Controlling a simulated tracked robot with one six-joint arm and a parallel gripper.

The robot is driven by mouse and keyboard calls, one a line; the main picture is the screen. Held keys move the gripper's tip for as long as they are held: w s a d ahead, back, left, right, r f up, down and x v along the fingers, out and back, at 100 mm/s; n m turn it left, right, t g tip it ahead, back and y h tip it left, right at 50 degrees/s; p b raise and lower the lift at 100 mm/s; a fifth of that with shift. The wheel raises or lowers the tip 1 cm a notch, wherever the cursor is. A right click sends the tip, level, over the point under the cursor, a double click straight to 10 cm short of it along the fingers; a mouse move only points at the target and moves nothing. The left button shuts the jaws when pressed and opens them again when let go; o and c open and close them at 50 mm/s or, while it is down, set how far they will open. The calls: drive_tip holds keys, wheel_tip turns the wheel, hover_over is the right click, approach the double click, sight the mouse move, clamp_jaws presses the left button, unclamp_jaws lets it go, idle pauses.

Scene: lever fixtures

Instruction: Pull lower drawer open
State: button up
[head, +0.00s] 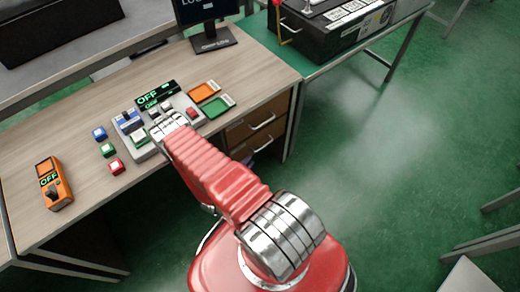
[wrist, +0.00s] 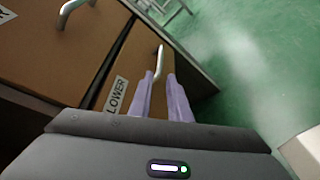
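The lower drawer (wrist: 130,72) has a brown front with a white LOWER label (wrist: 116,96) in the wrist view. Its pale bar handle (wrist: 158,60) lies just beyond my fingertips. My gripper (wrist: 160,75) is open, with a gap between its two pale purple fingers, and nothing shows held between them. Whether a finger touches the handle I cannot tell. In the head view the lower drawer's handle (head: 263,144) shows under the upper drawer, and the drawer looks shut. My gripper is hidden in the head view behind my red arm.
The upper drawer (wrist: 50,50) with its handle (wrist: 74,12) is at the left in the wrist view. The desk (head: 60,130) carries a control panel, coloured blocks and an orange OFF device (head: 53,184). A green-topped table (head: 330,65) stands to the right.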

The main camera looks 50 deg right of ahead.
sight(260, 149)
drive_tip(key=shift+x, duration=5.55)
drive_tip(key=shift+c, duration=0.5)
drive_tip(key=c, duration=0.3)
drive_tip(key=shift+s+f, duration=0.1)
clamp_jaws()
drive_tip(key=shift+a, duration=0.1)
